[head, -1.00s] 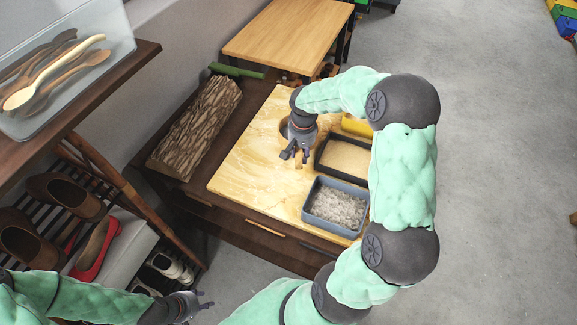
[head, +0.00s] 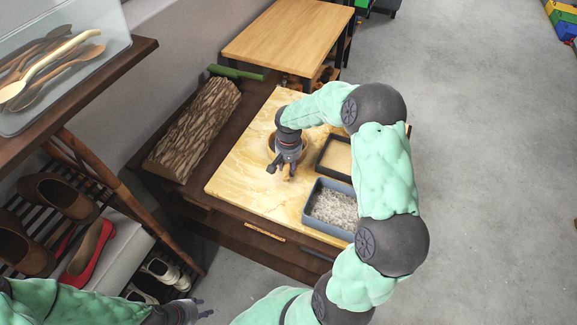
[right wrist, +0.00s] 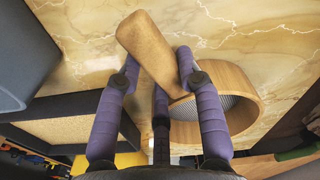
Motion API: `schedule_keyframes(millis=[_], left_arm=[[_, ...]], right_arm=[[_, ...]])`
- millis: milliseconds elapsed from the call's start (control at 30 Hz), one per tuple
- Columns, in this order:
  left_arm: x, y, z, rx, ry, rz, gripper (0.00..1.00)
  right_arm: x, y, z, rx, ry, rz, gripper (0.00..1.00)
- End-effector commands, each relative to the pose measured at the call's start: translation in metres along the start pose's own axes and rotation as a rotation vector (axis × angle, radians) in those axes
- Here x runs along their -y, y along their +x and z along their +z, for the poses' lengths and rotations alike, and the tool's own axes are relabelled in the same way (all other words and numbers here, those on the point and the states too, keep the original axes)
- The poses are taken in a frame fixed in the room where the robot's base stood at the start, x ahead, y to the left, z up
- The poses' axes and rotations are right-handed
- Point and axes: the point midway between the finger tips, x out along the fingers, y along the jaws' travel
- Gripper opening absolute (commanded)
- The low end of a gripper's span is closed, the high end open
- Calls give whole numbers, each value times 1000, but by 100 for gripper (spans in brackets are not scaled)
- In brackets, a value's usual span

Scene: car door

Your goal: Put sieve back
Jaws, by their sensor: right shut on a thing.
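The sieve is a round wooden ring (right wrist: 240,95) with a grey mesh and a wooden handle (right wrist: 145,42). In the right wrist view the handle lies between the purple fingers of my right gripper (right wrist: 158,75), which is shut on it. In the head view my right gripper (head: 282,168) is over the marbled yellow board (head: 240,165), with the sieve mostly hidden behind it. I cannot tell whether the sieve touches the board. My left gripper (head: 203,308) is at the bottom left, its fingers apart and empty.
A blue-grey tray of pale gravel (head: 318,217) and a black tray of sand (head: 322,168) stand on the board's right side. A bark log (head: 195,125) lies left of the board. A wooden table (head: 290,40) stands behind. The board's left front is bare.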

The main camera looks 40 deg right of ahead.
Motion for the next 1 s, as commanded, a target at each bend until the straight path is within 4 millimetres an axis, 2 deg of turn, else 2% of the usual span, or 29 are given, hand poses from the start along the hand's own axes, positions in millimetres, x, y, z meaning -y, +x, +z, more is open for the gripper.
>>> schedule_keyframes(millis=[167,200,233,267,667,767,1000], left_arm=[[1,3,0,0,0,0,40],[1,2,0,0,0,0,40],[1,2,0,0,0,0,40],[1,2,0,0,0,0,40],[0,-1,0,0,0,0,40],[-2,-5,0,0,0,0,40],[-8,-21,1,0,0,0,40]], right_arm=[[0,4,0,0,0,0,0],[0,3,0,1,0,0,48],[0,3,0,1,0,0,56],[0,3,0,1,0,0,60],[0,-1,0,1,0,0,60],[0,-12,0,0,0,0,60],[0,-60,0,-2,-1,-1,60]])
